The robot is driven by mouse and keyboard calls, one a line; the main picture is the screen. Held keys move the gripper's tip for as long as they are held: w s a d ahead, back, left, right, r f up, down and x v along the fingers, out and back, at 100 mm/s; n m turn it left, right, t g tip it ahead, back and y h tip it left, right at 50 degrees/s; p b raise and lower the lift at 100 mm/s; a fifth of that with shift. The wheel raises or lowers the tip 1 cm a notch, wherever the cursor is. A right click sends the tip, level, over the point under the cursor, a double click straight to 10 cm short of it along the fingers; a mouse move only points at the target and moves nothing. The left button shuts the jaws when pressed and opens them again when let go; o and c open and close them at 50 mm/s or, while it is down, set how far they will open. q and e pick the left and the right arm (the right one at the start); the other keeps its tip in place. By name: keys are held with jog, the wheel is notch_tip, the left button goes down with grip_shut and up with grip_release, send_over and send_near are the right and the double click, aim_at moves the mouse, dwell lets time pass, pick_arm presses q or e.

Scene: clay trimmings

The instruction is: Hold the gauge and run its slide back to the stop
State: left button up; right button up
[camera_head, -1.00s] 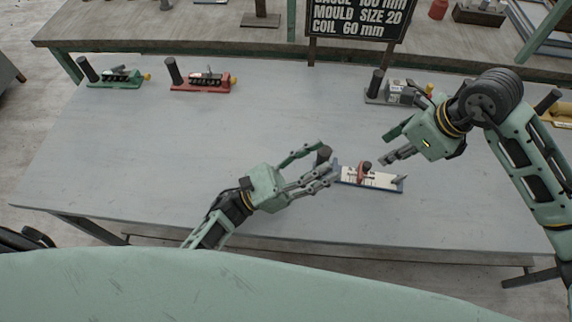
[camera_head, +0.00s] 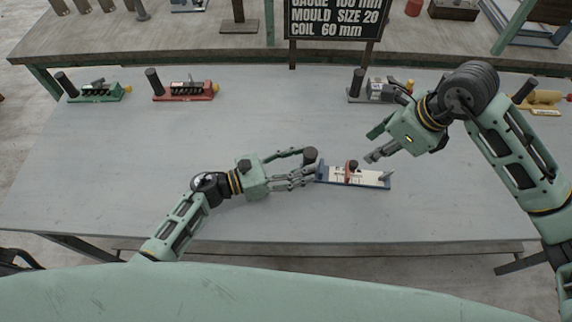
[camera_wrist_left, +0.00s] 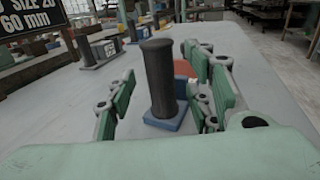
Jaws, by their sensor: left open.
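The gauge (camera_head: 340,178) lies on the grey table, with a blue base and a white marked scale. Its red slide (camera_head: 351,172) with a dark knob sits near the middle of the scale. A dark upright post handle (camera_head: 311,155) stands at its left end and also shows in the left wrist view (camera_wrist_left: 159,80). My left gripper (camera_head: 306,167) is open, its fingers on either side of the handle, with gaps visible in the wrist view. My right gripper (camera_head: 372,145) is open and empty, just behind and above the right half of the gauge.
Similar tools with post handles stand along the back: green (camera_head: 100,93), red (camera_head: 185,90), grey (camera_head: 378,92) and yellow (camera_head: 540,99). A black sign (camera_head: 335,20) stands behind them. The table around the gauge is clear, with its front edge nearby.

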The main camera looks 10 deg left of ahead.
pick_arm(q)
jog(key=shift+w+d, duration=0.15)
jog(key=shift+d, duration=0.2)
jog(key=shift+c, duration=0.3)
grip_shut()
pick_arm(e)
jog(key=shift+c, duration=0.4)
